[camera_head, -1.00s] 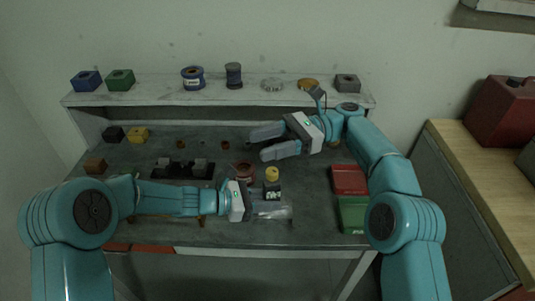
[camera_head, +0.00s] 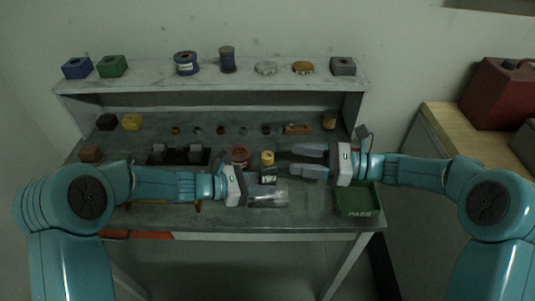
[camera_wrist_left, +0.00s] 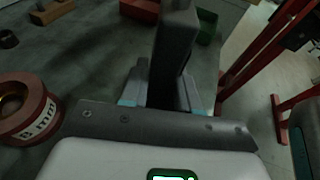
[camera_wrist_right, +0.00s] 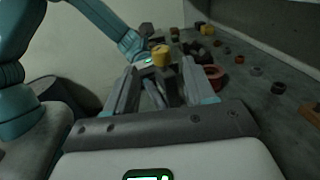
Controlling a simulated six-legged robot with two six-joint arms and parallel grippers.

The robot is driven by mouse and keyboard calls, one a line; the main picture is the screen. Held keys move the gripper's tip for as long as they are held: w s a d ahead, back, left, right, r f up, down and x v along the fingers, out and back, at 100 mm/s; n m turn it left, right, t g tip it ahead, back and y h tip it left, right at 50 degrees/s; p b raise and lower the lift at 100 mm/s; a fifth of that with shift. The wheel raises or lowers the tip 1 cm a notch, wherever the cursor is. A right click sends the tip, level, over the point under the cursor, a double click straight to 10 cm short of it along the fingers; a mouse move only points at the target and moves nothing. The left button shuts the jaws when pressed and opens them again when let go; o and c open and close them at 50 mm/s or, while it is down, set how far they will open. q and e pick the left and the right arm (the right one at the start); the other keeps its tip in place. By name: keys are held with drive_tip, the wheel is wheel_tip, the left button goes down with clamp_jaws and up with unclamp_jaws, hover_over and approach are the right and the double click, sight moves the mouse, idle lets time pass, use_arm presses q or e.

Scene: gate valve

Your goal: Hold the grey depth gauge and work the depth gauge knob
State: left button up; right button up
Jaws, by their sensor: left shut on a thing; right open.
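The grey depth gauge (camera_head: 268,178) stands upright near the front middle of the table, with its yellow knob (camera_head: 267,158) on top. My left gripper (camera_head: 256,182) is shut on the gauge body from the left. In the left wrist view the dark grey body (camera_wrist_left: 173,45) rises between the fingers. My right gripper (camera_head: 309,160) is open to the right of the knob, its fingers pointing left towards it. In the right wrist view the yellow knob (camera_wrist_right: 160,56) shows beyond and between the open fingers, apart from them.
A red-brown ring-shaped part (camera_head: 240,156) stands just behind and left of the gauge. A clear plate (camera_head: 268,196) lies in front. A green PASS bin (camera_head: 357,201) is at the front right. Several small parts line the table's back, below a shelf (camera_head: 215,86).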

sight(267, 154)
drive_tip(key=a, duration=0.2)
drive_tip(key=w+a, duration=0.1)
drive_tip(key=a, duration=0.5)
drive_tip(key=shift+w+a, duration=0.1)
drive_tip(key=shift+w, duration=0.05)
drive_tip(key=c, duration=0.9)
drive_tip(key=shift+c, duration=0.2)
drive_tip(key=shift+n+g, duration=0.4)
drive_tip(key=shift+g, duration=0.2)
drive_tip(key=n+g, duration=0.3)
drive_tip(key=g, duration=0.1)
drive_tip(key=n+g+h, duration=0.1)
drive_tip(key=n+g, duration=0.2)
drive_tip(key=g, duration=0.2)
drive_tip(key=shift+w, duration=0.1)
drive_tip(key=shift+h, duration=0.3)
drive_tip(key=shift+n+g, duration=0.4)
drive_tip(key=shift+g, duration=0.3)
